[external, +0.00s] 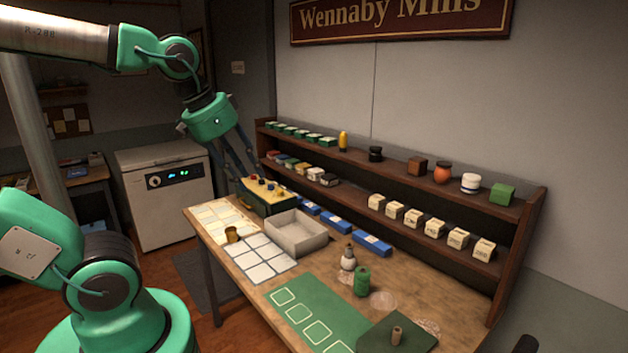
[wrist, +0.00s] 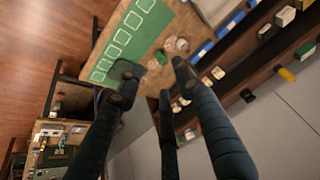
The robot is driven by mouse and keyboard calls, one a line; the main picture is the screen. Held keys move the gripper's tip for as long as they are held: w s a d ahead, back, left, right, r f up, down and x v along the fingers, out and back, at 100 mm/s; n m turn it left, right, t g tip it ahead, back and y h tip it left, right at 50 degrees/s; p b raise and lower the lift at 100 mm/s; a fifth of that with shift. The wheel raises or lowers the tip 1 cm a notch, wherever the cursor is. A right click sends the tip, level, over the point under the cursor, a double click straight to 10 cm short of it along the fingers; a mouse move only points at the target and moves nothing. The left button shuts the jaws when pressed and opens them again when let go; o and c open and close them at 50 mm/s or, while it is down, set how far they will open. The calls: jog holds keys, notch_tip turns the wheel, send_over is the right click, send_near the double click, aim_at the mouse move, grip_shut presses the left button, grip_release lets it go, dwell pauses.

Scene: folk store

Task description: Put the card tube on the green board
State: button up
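My gripper (external: 243,178) is high above the far left end of the table, well away from the tube. In the wrist view my gripper (wrist: 155,72) has its fingers spread apart with nothing between them. I cannot make out the tube in the wrist view, where a finger covers part of the dark board.
A green mat with white squares (external: 286,281) lies beside the board. A green spool (external: 362,282) and a pale bottle (external: 348,260) stand behind it. A grey tray (external: 298,236), a brass cup (external: 231,234) and a control box (external: 268,203) are farther left. A loaded shelf (external: 400,181) lines the wall.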

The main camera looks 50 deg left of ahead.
jog(key=s, duration=0.1)
jog(key=s+a+n, duration=0.1)
jog(key=s, duration=0.1)
jog(key=shift+s+a+n, duration=0.1)
jog(key=shift+a+n, duration=0.15)
jog(key=shift+n, duration=0.05)
jog(key=shift+f, duration=0.1)
notch_tip(320, 180, down, 3)
jog(key=b, duration=0.3)
